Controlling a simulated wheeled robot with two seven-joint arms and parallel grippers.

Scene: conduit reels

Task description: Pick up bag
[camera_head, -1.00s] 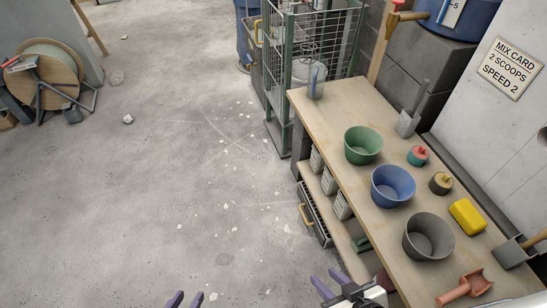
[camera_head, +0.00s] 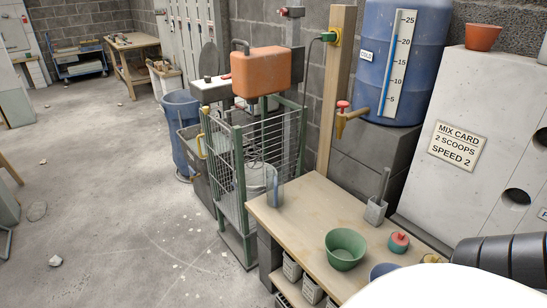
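I see nothing that is clearly a bag. Small pale packs (camera_head: 292,268) sit on the shelf under the workbench (camera_head: 300,207), partly hidden by its top; I cannot tell whether they are bags. Neither gripper is in view. A white rounded part and a dark ribbed part, likely my own arm, cover the lower right corner and hide the near end of the bench.
A green bowl (camera_head: 345,250), a red-topped pot (camera_head: 398,242) and a clear jug (camera_head: 272,186) stand on the bench.

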